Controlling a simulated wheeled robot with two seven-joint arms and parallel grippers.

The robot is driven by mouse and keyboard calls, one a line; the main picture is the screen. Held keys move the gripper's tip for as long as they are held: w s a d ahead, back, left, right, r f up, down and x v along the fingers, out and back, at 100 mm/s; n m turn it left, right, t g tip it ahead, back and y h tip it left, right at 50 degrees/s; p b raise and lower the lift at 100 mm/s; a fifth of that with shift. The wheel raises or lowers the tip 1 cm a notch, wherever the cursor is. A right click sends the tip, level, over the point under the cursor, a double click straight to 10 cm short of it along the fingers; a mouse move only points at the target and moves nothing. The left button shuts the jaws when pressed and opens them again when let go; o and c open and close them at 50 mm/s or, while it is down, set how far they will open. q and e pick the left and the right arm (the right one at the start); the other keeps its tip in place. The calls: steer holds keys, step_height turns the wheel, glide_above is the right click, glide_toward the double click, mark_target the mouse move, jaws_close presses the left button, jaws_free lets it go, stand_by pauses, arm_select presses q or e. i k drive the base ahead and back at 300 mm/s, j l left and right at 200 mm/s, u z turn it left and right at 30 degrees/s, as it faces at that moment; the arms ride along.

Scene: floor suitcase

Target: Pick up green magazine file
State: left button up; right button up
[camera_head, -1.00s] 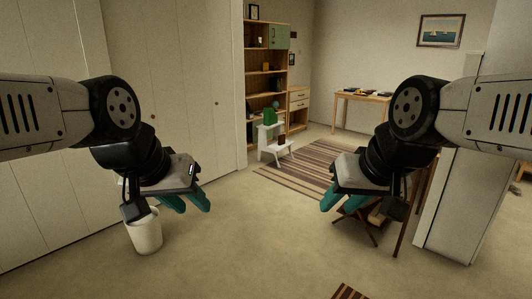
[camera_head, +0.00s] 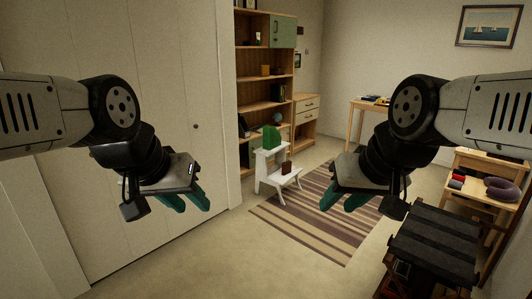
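The green magazine file (camera_head: 271,138) stands on the top step of a white step stool (camera_head: 263,162), in front of the bookshelf. It is beyond both grippers and neither touches it. My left gripper (camera_head: 188,201) hangs at the left with its teal fingers apart and nothing seen between them. My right gripper (camera_head: 342,200) hangs at the right of the stool in the picture, its teal fingers apart and empty.
A small brown object (camera_head: 286,167) sits on the stool's lower step. A striped rug (camera_head: 318,221) lies in front. A dark slatted rack (camera_head: 436,245) and a wooden desk (camera_head: 472,190) stand at the right. The wooden bookshelf (camera_head: 276,95) is behind. Floor at centre front is clear.

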mark_target(272, 139)
steer(key=i, duration=2.8)
steer(key=i+u, duration=0.1)
steer(key=i, duration=0.55)
steer(key=i+l, duration=0.15)
steer(key=i, duration=0.55)
steer(key=i+u, duration=0.15)
steer(key=i, duration=0.5)
steer(key=i+l, duration=0.25)
steer(key=i, duration=0.4)
steer(key=j+u, duration=0.05)
